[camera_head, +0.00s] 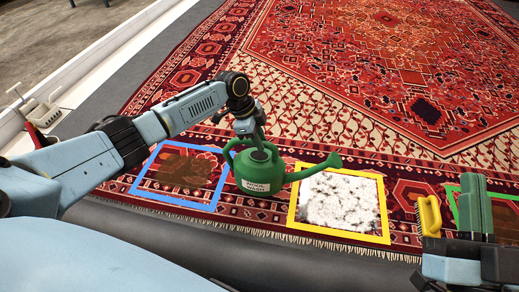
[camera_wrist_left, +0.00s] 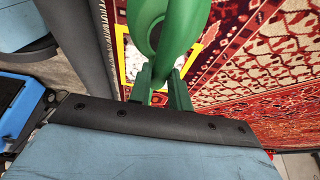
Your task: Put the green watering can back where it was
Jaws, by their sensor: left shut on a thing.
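The green watering can (camera_head: 258,172) has a white label and a spout pointing right. In the head view it appears between the blue and yellow frames, close to upright. My left gripper (camera_head: 247,128) is shut on its handle from above. In the left wrist view the can's green handle (camera_wrist_left: 178,60) passes between the fingers of the left gripper (camera_wrist_left: 162,88). I cannot tell for sure whether the can's base touches the rug. My right gripper (camera_head: 465,215) is at the lower right, beside a yellow-handled thing (camera_head: 430,214); its jaw state is unclear.
A patterned red rug (camera_head: 330,60) covers most of the floor. On it, a blue frame (camera_head: 175,201) surrounds a brown stain, a yellow frame (camera_head: 337,234) surrounds white foam, and a green frame (camera_head: 452,200) is partly hidden at right. A white caddy (camera_head: 40,112) stands at the left edge.

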